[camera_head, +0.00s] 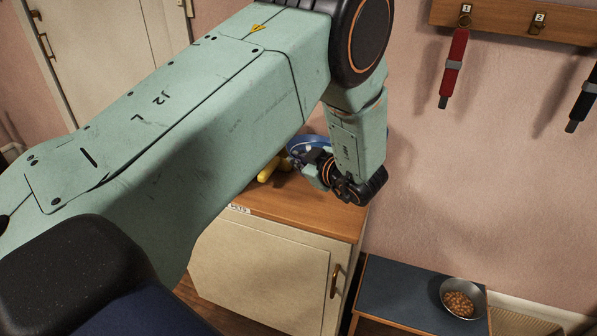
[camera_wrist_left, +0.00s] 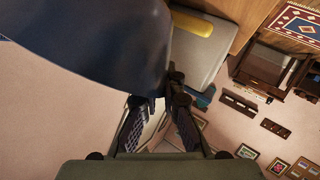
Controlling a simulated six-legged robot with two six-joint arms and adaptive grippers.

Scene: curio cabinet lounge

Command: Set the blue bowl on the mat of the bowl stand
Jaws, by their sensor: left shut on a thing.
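The blue bowl (camera_head: 308,146) shows in part in the head view at the cabinet top, behind my left wrist. In the left wrist view the bowl (camera_wrist_left: 95,50) fills the upper left, dark blue and close, with its edge at the fingers. My left gripper (camera_wrist_left: 158,118) is shut on the bowl's edge. In the head view the fingers are mostly hidden by the wrist, so I cannot tell whether the bowl touches the cabinet top. The bowl stand is the low wooden stand at lower right, with a dark blue-grey mat (camera_head: 395,292). My right gripper is not in view.
A metal bowl of brown kibble (camera_head: 461,299) stands at the mat's right end; the mat's left part is clear. A yellow object (camera_head: 270,168) lies on the wooden-topped cabinet (camera_head: 330,212). A red strap (camera_head: 453,68) hangs from the wall rack (camera_head: 500,18).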

